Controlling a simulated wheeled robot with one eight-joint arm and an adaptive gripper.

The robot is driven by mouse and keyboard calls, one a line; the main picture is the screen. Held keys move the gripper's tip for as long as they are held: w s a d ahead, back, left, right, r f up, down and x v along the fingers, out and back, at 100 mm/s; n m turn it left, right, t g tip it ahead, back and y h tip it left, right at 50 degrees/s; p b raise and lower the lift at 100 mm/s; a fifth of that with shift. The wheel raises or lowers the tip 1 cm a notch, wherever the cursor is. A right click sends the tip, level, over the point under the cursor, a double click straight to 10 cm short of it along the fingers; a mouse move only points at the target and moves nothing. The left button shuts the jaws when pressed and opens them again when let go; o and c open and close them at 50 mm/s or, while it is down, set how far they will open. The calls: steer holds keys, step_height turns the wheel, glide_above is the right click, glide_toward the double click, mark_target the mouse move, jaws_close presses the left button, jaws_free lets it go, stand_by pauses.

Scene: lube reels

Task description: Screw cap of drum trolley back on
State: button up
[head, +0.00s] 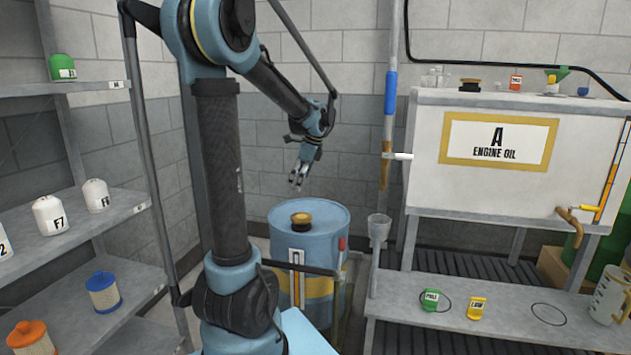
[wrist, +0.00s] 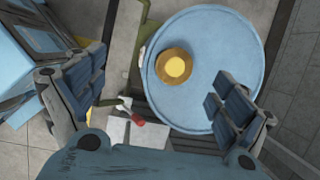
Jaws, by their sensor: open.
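A blue drum (head: 318,224) stands on the floor behind my arm, with a yellow band on its side. A dark and gold round cap (head: 301,218) sits on its top; I cannot tell whether it is seated on threads. In the wrist view the drum top (wrist: 225,65) is a pale blue disc, and the cap (wrist: 174,66) shows as a brown ring with a yellow centre, left of the disc's middle. My gripper (head: 298,179) hangs above the drum, clear of the cap. In the wrist view my gripper (wrist: 157,88) is open and empty, its fingers wide apart.
A white engine oil tank (head: 425,150) stands to the right, with a similar dark cap (head: 470,85) on top. A grey bench (head: 500,320) below it holds a green and a yellow container. Shelves (head: 100,225) with bottles stand at left. A funnel (head: 379,230) is right of the drum.

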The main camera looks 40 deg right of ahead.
steer(key=s+d+m, duration=0.1)
steer(key=d+m, duration=0.2)
steer(key=d, duration=0.4)
glide_toward(301, 216)
steer(key=x, duration=0.8)
steer(key=shift+f, duration=0.35)
steer(key=c, duration=1.2)
steer(key=shift+s+a+m+t+h, duration=0.1)
steer(key=shift+m+t+h, duration=0.25)
steer(key=shift+m, duration=1)
steer(key=shift+a+m+t+h, duration=0.15)
steer(key=shift+m+h, duration=0.4)
steer(key=shift+m, duration=0.8)
steer(key=shift+d, duration=0.1)
steer(key=m+h, duration=0.2)
steer(key=m, duration=0.3)
